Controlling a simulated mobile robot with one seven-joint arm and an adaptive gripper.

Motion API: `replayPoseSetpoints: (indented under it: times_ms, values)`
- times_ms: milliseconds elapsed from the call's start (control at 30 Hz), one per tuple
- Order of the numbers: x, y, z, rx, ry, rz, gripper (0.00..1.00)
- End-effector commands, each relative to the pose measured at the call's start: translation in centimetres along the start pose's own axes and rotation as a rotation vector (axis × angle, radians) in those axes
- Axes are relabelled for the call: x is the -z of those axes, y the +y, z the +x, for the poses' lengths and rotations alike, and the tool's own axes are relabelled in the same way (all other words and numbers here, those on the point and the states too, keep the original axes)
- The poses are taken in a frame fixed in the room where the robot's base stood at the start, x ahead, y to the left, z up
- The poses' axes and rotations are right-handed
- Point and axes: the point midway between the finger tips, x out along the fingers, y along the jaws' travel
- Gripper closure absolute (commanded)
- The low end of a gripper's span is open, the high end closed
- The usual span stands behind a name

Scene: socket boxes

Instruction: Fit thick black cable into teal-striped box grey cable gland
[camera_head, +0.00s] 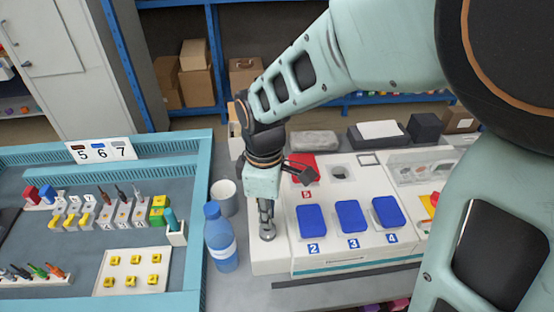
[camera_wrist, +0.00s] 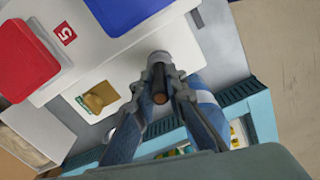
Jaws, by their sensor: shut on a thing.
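The teal-striped box (camera_head: 345,262) is the long white box right of the blue bottle, with a teal band on its front. The grey cable gland (camera_head: 267,235) is at its left end; the gland also shows in the wrist view (camera_wrist: 160,60) as a short grey cylinder. My gripper (camera_head: 264,212) points down over the gland. In the wrist view it (camera_wrist: 162,92) is shut on the thick black cable (camera_wrist: 159,76), a short dark piece with a copper-coloured end facing the camera. The cable's far end lines up with the gland and meets it; I cannot tell how deep it sits.
A blue bottle (camera_head: 220,240) and a white cup (camera_head: 223,197) stand close left of my gripper. Blue lids (camera_head: 353,217) and a red lid (camera_head: 303,168) cover parts of the box top. A teal-framed tray (camera_head: 207,165) with small parts lies at the left.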

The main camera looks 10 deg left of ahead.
Motion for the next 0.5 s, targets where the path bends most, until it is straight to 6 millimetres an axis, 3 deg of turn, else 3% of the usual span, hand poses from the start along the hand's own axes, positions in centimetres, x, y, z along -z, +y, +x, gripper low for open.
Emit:
replayPoseSetpoints:
  times_ms: [467, 500]
  values:
    - [0.0, 0.0, 2.1, 0.0, 0.0, 0.0, 1.0]
    - [0.0, 0.0, 1.8, 0.0, 0.0, 0.0, 0.84]
